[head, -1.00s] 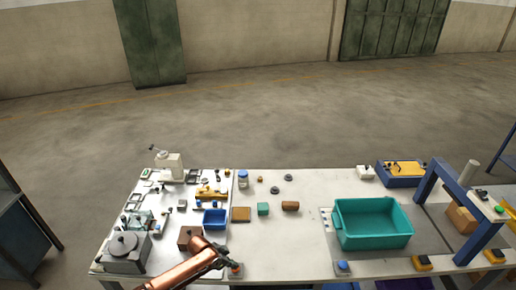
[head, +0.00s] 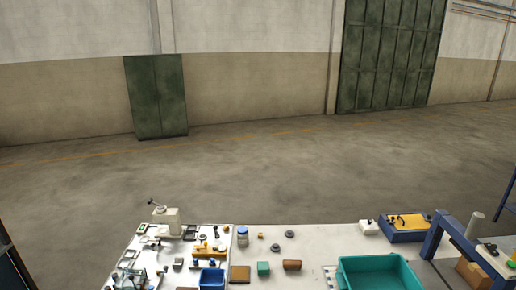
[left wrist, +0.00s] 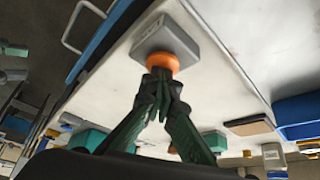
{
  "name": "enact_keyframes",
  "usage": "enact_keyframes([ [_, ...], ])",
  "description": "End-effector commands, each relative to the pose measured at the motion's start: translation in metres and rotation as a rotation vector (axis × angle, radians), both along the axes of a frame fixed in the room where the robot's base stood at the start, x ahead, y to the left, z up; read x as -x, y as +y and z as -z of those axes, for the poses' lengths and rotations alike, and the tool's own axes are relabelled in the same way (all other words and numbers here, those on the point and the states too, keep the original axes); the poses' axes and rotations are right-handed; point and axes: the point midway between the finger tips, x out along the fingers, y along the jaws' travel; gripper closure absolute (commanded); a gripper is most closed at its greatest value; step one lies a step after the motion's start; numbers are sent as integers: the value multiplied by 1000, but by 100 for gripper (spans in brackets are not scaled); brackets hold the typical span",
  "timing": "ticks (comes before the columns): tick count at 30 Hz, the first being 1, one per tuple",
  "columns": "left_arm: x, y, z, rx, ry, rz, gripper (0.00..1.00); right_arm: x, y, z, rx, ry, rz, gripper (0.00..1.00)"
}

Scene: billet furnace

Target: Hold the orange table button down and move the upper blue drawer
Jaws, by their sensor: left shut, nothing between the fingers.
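The orange button (left wrist: 162,62) sits on a grey box (left wrist: 165,38) near the table edge in the left wrist view. My left gripper (left wrist: 160,74) is shut and empty. Its fingertips are at the button and appear to touch it; I cannot tell how far it is pressed. A blue panel (left wrist: 108,27) with a pale metal handle (left wrist: 66,40) shows beside the table edge at upper left. It looks like a drawer front, but I cannot tell whether it is the upper one or how far out it is. The head view shows neither gripper, the button nor a drawer.
A blue and yellow box (head: 405,228) and a blue frame (head: 450,235) stand at right. The floor behind is clear.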

Motion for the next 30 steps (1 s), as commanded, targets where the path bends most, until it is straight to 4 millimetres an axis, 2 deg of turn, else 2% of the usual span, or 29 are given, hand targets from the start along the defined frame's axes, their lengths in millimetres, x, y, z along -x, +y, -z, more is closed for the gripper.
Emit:
enact_keyframes([
  [22, 0, 0, -61, 0, -1, 0, 100, 0, 0, -51, 0, -2, 0, 74],
  [30, 0, 0, -65, 0, 0, 0, 100, 0, 0, -55, 0, -2, 0, 74],
])
